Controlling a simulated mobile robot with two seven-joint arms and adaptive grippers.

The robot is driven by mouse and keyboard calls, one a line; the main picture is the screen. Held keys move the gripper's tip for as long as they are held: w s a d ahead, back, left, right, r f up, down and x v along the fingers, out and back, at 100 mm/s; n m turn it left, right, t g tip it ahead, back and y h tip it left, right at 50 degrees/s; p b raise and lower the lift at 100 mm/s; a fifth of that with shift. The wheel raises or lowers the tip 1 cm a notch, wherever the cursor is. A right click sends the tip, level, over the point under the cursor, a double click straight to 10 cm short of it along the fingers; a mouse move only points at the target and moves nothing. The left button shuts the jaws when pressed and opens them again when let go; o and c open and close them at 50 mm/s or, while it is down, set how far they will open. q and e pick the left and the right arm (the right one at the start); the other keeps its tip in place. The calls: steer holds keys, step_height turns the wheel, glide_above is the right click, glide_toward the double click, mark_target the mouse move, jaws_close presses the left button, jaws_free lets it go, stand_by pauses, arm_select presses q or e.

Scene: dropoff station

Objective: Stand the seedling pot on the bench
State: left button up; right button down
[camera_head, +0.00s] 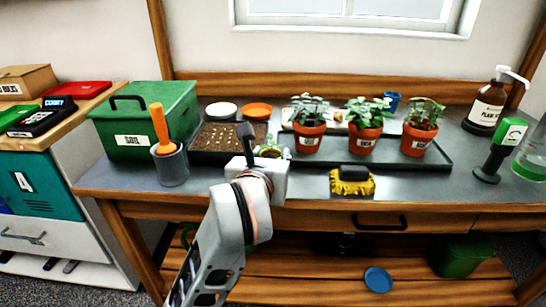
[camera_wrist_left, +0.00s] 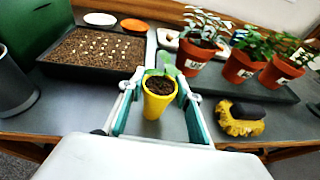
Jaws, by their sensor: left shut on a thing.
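The seedling pot (camera_wrist_left: 158,100) is a small yellow pot with dark soil and a green seedling, upright in the left wrist view. My left gripper (camera_wrist_left: 160,88) is shut on it, with a finger on each side. In the head view the gripper (camera_head: 270,153) is over the front middle of the bench (camera_head: 225,186), and my wrist hides most of the pot. I cannot tell whether the pot's base touches the bench. My right gripper is not in view.
A seed tray (camera_head: 215,140) lies behind left, beside a grey cup (camera_head: 174,168) with an orange-handled tool and a green box (camera_head: 170,115). Terracotta pots (camera_head: 308,140) stand on a black tray (camera_head: 436,163) at right.

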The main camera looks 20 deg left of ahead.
arm_select(q)
steer(key=shift+r, duration=0.2)
steer(key=shift+f, duration=0.3)
steer(key=o, duration=1.1)
steer(key=shift+r, duration=0.1)
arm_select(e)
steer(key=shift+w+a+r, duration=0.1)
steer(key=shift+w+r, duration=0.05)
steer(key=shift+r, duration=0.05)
